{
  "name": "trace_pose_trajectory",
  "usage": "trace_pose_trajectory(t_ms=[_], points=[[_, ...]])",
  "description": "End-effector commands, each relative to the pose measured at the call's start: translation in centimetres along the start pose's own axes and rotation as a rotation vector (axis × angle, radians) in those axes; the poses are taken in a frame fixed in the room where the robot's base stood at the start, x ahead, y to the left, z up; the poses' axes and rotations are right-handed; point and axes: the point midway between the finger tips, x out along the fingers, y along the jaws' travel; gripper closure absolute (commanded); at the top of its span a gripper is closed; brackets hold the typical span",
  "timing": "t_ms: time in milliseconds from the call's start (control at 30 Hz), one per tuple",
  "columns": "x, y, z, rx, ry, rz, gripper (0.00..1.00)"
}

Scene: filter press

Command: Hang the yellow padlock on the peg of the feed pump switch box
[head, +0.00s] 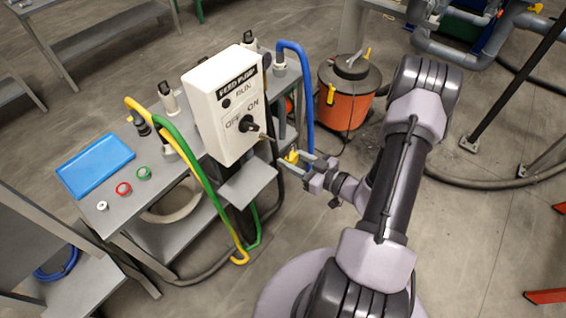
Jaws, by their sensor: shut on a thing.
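The white feed pump switch box (225,108) stands upright at the bench, with its label, a RUN lamp and a black OFF/ON knob (247,123) on its front. A thin peg (266,137) sticks out from the front beside the knob. My gripper (286,160) is just right of and below the peg, shut on the small yellow padlock (292,156). The padlock's body shows between the fingers. Its shackle is too small to make out, and I cannot tell whether it touches the peg.
The grey bench (117,208) holds a blue tray (96,165) and coloured rings. Yellow, green and blue hoses (306,95) arch beside the box. A small grey shelf (249,183) juts out below the box. An orange vacuum drum (347,98) stands behind my gripper.

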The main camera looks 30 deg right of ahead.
Motion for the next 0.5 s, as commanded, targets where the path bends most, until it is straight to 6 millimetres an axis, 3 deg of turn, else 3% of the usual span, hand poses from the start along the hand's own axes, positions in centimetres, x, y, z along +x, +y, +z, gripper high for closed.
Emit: trace_pose_trajectory(t_ms=[500], points=[[4.5, -0.1, -0.1, -0.002, 0.001, -0.003, 0.94]])
